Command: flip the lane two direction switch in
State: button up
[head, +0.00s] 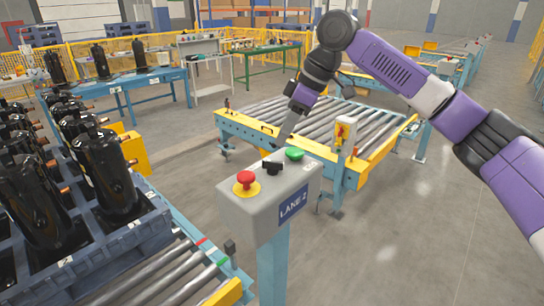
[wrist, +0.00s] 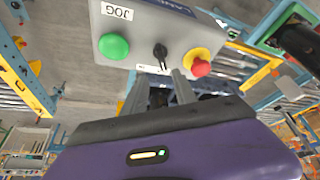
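The grey control box (head: 268,205) carries a "LANE 2" label and stands on a blue post. On its top the black direction switch (head: 273,167) sits between a green button (head: 294,154) and a red mushroom button (head: 246,183) on a yellow base. In the wrist view the switch knob (wrist: 161,51) stands out from the panel, ahead of the gap between my fingers. My gripper (head: 284,136) is above the far side of the box, pointing down at it. In the wrist view my gripper (wrist: 160,76) has its two grey fingers apart, nothing between them, short of the knob.
The green button (wrist: 114,46), labelled "JOG", and the red button (wrist: 200,67) flank the knob closely. A roller conveyor (head: 310,120) with a yellow side rail lies behind the box. A crate (head: 110,240) of black compressors stands at left on rollers.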

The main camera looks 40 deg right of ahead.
aim_at(273, 161)
jog(key=x, duration=0.2)
jog(key=p+x, duration=0.1)
jog(key=x, duration=0.2)
jog(key=s+p+x, duration=0.1)
jog(key=x, duration=0.1)
jog(key=shift+w+a+f, duration=0.1)
jog(key=shift+a+f, duration=0.05)
jog(key=shift+f, duration=0.4)
grip_shut()
